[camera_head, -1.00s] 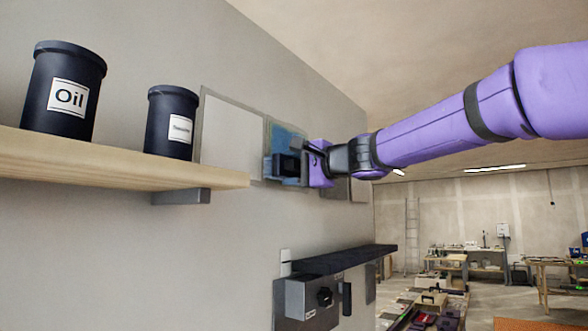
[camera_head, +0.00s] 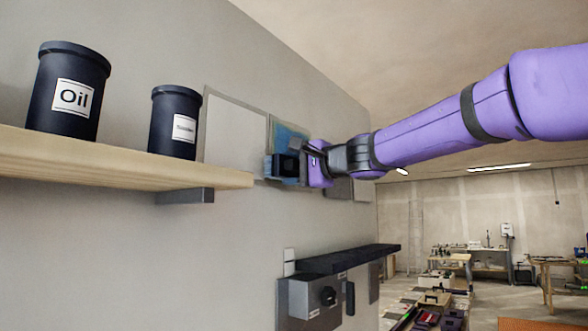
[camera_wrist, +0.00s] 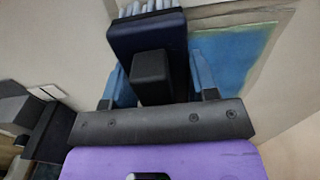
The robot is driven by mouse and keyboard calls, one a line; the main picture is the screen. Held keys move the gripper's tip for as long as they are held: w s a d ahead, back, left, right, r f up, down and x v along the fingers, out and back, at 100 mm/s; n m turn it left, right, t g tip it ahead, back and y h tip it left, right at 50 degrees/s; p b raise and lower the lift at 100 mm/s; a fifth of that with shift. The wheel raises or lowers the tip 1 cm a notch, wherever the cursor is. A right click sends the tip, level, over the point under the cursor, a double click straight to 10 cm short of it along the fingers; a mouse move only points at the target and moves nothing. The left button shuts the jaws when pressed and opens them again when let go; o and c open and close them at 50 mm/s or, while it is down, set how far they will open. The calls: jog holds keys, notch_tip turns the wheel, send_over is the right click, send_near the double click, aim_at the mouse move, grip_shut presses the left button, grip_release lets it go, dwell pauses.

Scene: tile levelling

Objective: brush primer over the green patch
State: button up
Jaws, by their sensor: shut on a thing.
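My gripper (camera_wrist: 162,82) is shut on a dark blue brush (camera_wrist: 148,32) with pale bristles at its far end. In the head view my gripper (camera_head: 296,166) is up against the wall, with the dark brush block in front of the patch. The patch (camera_wrist: 238,50) is a square on the wall that looks mostly blue, with green-tinted parts; its upper part (camera_head: 288,132) shows in the head view. The brush and gripper hide its lower part there. In the wrist view the bristles point to the wall at the patch's left; contact cannot be told.
A wooden shelf (camera_head: 110,160) on the left holds an Oil can (camera_head: 68,92) and a second dark can (camera_head: 175,122). A pale panel (camera_head: 233,132) is left of the patch. Below, a dark ledge (camera_head: 345,259) and a grey box with a knob (camera_head: 312,298) jut from the wall.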

jog(key=shift+w+a, duration=0.25)
jog(key=shift+a, duration=0.1)
jog(key=shift+w+d, duration=0.1)
jog(key=shift+w+d, duration=0.6)
jog(key=shift+w, duration=0.15)
jog(key=shift+w+d, duration=0.55)
jog(key=shift+w, duration=0.2)
jog(key=shift+s+a, duration=0.1)
